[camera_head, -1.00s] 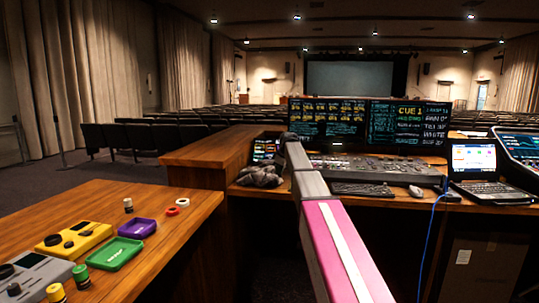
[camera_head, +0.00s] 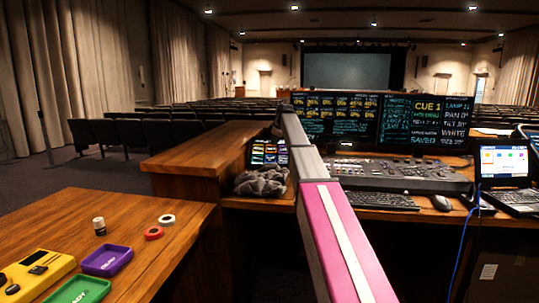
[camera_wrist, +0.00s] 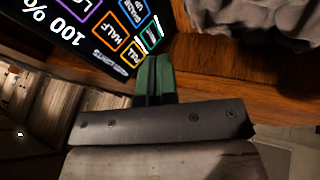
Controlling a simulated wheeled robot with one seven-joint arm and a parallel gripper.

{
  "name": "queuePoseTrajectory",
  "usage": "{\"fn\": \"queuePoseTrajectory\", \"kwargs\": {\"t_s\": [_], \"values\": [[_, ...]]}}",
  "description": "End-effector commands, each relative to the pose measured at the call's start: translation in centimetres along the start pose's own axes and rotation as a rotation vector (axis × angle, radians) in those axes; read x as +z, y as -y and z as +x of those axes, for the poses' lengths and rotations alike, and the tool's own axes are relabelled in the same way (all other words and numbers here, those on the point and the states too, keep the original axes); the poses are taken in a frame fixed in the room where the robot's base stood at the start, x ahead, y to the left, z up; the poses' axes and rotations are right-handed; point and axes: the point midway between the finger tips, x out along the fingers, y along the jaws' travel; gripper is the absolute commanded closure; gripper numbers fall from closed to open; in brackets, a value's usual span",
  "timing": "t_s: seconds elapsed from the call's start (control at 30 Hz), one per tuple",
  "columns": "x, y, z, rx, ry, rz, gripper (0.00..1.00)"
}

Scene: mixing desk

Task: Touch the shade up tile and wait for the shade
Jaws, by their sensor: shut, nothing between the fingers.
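A dark tablet (camera_head: 270,157) with small coloured tiles stands on the desk in the head view, behind the left side of my arm. The wrist view shows part of its screen (camera_wrist: 72,16), rotated, with outlined tiles and a large 100 % readout. A blue-outlined tile (camera_wrist: 132,13) at the top has two lines of text that I cannot read surely; I cannot single out the shade up tile. My gripper (camera_wrist: 153,64) is shut and empty, its green fingertips by the screen's lower right corner, near the yellow and green tiles. Whether it touches the screen is unclear.
A crumpled grey cloth (camera_head: 261,182) lies in front of the tablet. A lighting console (camera_head: 400,175), keyboard (camera_head: 380,200), mouse (camera_head: 441,202) and laptop (camera_head: 505,165) are to the right. A wooden side table (camera_head: 150,215) holds trays and small items at left.

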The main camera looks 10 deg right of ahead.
Motion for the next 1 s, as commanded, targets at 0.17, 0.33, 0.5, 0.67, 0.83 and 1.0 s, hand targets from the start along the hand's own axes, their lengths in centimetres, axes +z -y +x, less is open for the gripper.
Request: {"fn": "queuePoseTrajectory", "kwargs": {"t_s": [0.17,0.33,0.5,0.67,0.83,1.0], "values": [[-0.1,-0.1,-0.2,0.001,-0.001,-0.005,1.0],[-0.1,-0.1,-0.1,0.001,-0.001,-0.004,1.0],[-0.1,-0.2,0.3,0.001,-0.001,-0.004,1.0],[-0.1,-0.2,2.4,-0.002,0.0,-0.004,1.0],[-0.1,-0.2,5.5,-0.001,0.0,-0.004,1.0],[-0.1,-0.2,8.7,-0.001,0.0,-0.004,1.0]]}}
